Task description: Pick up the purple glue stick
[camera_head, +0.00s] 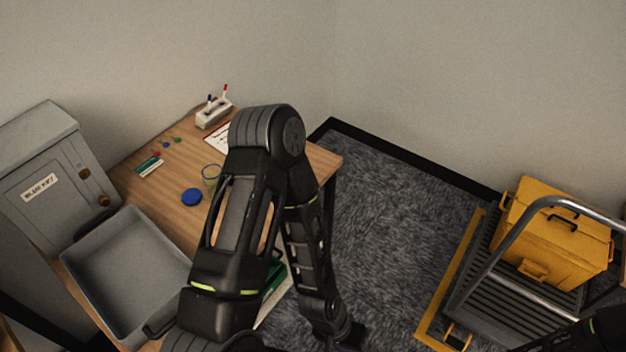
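I cannot make out a purple glue stick in this view; my arm hides part of the wooden desk (176,193). One of my arms rises over the desk, bends at the elbow and runs down to the bottom edge. A dark part of my other arm shows at the bottom right corner. I can make out neither gripper's fingers.
A grey tray (128,212) sits by a grey cabinet (70,160) labelled "BLUE KEY". The desk holds a blue round item (191,197), a pen holder (213,113) and small coloured items. A yellow case (552,232) rests on a cart at right. Carpet lies between.

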